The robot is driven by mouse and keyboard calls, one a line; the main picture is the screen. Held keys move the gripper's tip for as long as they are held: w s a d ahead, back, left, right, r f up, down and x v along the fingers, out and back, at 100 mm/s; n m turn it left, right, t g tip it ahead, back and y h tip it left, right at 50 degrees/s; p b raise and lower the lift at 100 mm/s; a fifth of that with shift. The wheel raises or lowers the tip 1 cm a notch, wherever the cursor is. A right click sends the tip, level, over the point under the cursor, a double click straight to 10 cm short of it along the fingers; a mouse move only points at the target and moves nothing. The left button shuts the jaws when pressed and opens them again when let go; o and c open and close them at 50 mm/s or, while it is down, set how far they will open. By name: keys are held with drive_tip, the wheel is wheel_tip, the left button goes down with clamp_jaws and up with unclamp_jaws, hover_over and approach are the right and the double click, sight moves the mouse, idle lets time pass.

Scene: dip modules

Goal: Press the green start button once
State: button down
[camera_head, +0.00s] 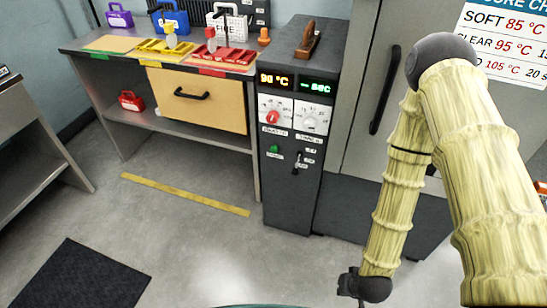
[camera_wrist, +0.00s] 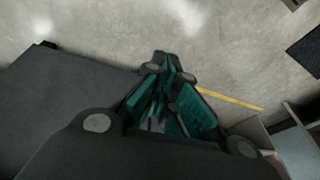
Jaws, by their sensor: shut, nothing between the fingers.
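The green start button (camera_head: 273,150) is a small green knob on the front of the dark control cabinet (camera_head: 284,190), below the left dial with the red knob. To its right is a small lever switch (camera_head: 297,165). Two displays above read about 90 °C and a green value. My gripper (camera_wrist: 163,65) shows in the wrist view with its teal fingers closed together and empty, over bare floor. In the head view my arm hangs down at the right, and its dark end (camera_head: 362,287) is low, well below and to the right of the button, not touching it.
A workbench (camera_head: 185,112) with coloured trays and a drawer stands left of the cabinet. A grey door with a dark handle (camera_head: 385,90) is at the right. Yellow tape (camera_head: 185,194) and a dark mat (camera_head: 82,275) lie on the floor. Floor before the cabinet is clear.

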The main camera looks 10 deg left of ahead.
sight(274, 149)
drive_tip(key=w+a+t+y+b, duration=0.25)
drive_tip(key=w+a+b, duration=0.35)
drive_tip(key=w, duration=0.4)
drive_tip(key=w+a+t+y+b, duration=0.1)
drive_tip(key=w+a+t+b, duration=0.25)
drive_tip(key=w+a, duration=0.6)
drive_tip(key=w+a+r+t+y+b, duration=0.4)
drive_tip(key=w+a+r+b, duration=0.5)
drive_tip(key=w+a, duration=0.3)
drive_tip(key=shift+w+a+r+b, duration=0.2)
drive_tip(key=shift+a+r+b, duration=0.15)
drive_tip(key=shift+a, duration=0.85)
drive_tip(key=w+d+b, duration=0.1)
drive_tip(key=w, duration=0.7)
drive_tip(key=shift+w+d, duration=0.3)
drive_tip(key=shift+d, duration=0.05)
drive_tip(key=shift+w, duration=0.15)
